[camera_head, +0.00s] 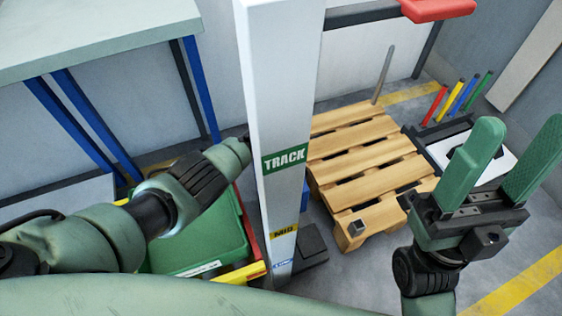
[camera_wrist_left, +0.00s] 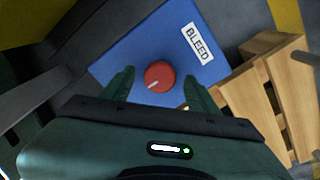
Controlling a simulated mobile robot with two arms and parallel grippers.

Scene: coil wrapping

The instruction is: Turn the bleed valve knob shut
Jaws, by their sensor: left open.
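The red round bleed valve knob (camera_wrist_left: 159,76) sits on a blue panel (camera_wrist_left: 140,45) with a white label reading BLEED (camera_wrist_left: 198,44). A pale mark shows on the knob's face. In the left wrist view my left gripper (camera_wrist_left: 157,84) is open, with one green finger on either side of the knob; I cannot tell how close the fingertips are to it. In the head view the knob is hidden, and the left gripper is behind the white post. My right gripper (camera_head: 518,155) is open and empty at the right of the head view.
A white post marked TRACK (camera_head: 280,110) stands in the middle. A wooden pallet (camera_head: 360,150) lies right of it. A green crate (camera_head: 210,240) is below my left arm. A workbench (camera_head: 95,35) with blue legs is at upper left. Coloured bars (camera_head: 460,95) stand at the back right.

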